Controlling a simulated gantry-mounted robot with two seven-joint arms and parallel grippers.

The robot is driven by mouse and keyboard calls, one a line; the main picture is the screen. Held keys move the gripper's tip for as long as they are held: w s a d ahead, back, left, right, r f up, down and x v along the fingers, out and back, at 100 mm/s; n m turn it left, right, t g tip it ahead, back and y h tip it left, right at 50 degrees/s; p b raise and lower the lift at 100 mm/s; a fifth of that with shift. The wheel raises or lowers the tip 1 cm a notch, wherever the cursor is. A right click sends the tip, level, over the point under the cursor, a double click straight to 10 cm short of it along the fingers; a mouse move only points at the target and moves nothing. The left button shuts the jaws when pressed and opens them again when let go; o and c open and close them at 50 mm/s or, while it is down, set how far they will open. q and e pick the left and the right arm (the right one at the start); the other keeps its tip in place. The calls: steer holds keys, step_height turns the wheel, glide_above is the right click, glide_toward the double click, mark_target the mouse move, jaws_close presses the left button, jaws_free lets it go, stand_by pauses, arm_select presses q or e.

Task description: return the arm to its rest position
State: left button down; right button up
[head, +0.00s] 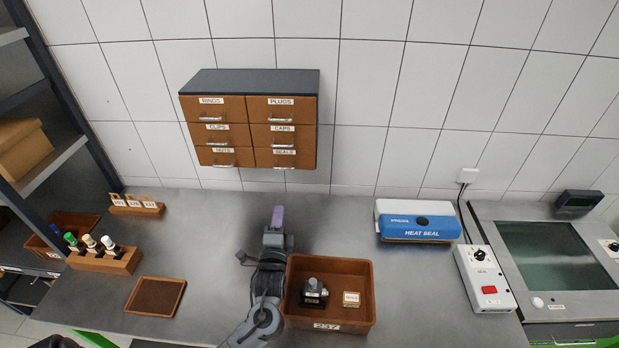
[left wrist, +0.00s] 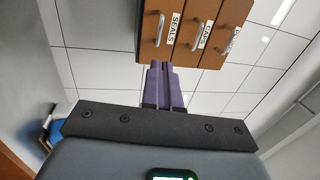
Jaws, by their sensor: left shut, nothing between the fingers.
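My left gripper (head: 278,217) stands over the bench just left of the brown bin, with its purple fingers pointing towards the wall. In the left wrist view the purple fingers (left wrist: 164,84) are pressed together with nothing between them. Beyond them the drawer cabinet (left wrist: 190,30) shows, with its handles and labels. The left arm (head: 262,300) comes up from the bottom edge of the head view, alongside the bin. My right gripper is not in either view.
A brown bin (head: 329,323) labelled 237 holds a dark pump part (head: 314,293) and a small labelled box (head: 351,299). The drawer cabinet (head: 250,82) hangs on the wall, all drawers closed. A heat sealer (head: 418,222), bottle rack (head: 104,262) and brown tray (head: 155,296) stand on the bench.

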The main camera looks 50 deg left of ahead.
arm_select(q)
steer(key=s+d+f+g+h, duration=0.1)
steer(key=s+d+f+h, duration=0.25)
steer(key=d, duration=0.35)
steer(key=s+d+f+g+h, duration=0.1)
steer(key=s+d+f+h, duration=0.2)
steer(key=d+h, duration=0.25)
steer(key=s+d+f+g+h, duration=0.2)
steer(key=s+d+f+h, duration=0.15)
steer(key=d, duration=0.45)
steer(key=s+d+f+n+g+h, duration=0.1)
steer(key=s+d+n+g, duration=0.2)
steer(key=s, duration=0.2)
steer(key=s+d+n+g+h, duration=0.1)
steer(key=s+d+n+g, duration=0.2)
steer(key=s, duration=0.2)
step_height(320, 180, up, 14)
steer(key=n+p, duration=0.1)
steer(key=p, duration=1.3)
steer(key=shift+a+f+g, duration=0.2)
steer(key=shift+a+g, duration=0.1)
